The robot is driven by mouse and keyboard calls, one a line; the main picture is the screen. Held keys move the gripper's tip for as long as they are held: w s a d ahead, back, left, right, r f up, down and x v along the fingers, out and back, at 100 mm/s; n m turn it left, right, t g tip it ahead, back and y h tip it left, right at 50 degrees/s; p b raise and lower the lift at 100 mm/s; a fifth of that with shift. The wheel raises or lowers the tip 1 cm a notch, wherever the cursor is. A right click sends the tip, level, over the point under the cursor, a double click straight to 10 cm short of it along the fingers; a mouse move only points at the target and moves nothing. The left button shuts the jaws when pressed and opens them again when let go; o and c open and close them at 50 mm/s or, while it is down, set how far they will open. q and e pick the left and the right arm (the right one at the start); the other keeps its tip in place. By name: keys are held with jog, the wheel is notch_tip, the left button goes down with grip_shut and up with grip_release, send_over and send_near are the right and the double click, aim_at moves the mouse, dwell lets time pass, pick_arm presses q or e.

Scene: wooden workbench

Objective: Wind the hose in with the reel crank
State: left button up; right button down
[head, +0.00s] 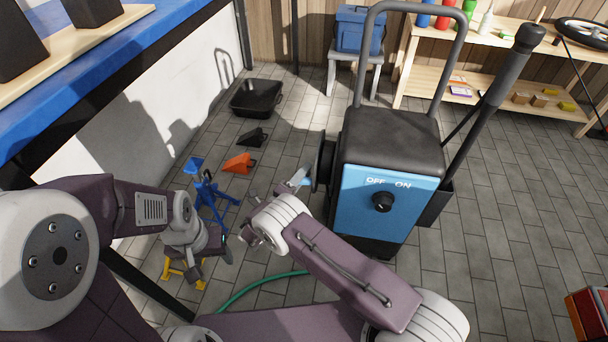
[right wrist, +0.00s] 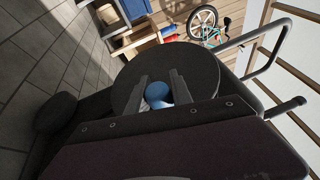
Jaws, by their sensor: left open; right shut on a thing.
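The pressure washer (head: 378,205) is a blue box with a black top and an OFF/ON knob. Its black hose reel (head: 325,160) is on the box's left side and fills the middle of the right wrist view as a dark disc (right wrist: 200,72). The blue crank grip (right wrist: 157,92) sits between the fingers of my right gripper (right wrist: 161,88), which is shut on it. In the head view my right wrist partly covers this grip. A green hose (head: 262,284) lies on the floor and passes behind my arm. My left gripper (head: 222,250) is open and empty, left of the reel.
A blue stand (head: 208,195), an orange wedge (head: 238,163), a black wedge (head: 252,137) and a black tray (head: 257,98) are on the tiled floor at left. A yellow stand (head: 182,272) is beside my left gripper. Shelves (head: 490,75) stand behind.

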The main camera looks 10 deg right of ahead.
pick_arm(q)
jog(key=shift+f+b, duration=0.55)
jog(key=shift+f, duration=0.2)
pick_arm(e)
notch_tip(320, 180, down, 2)
jog(key=shift+w+f, duration=0.15)
jog(key=shift+w, duration=0.1)
dwell(0.7)
jog(key=c, duration=1.1)
grip_release()
jog(key=shift+d, duration=0.1)
jog(key=shift+c, duration=0.2)
pick_arm(q)
jog(key=shift+r, duration=0.1)
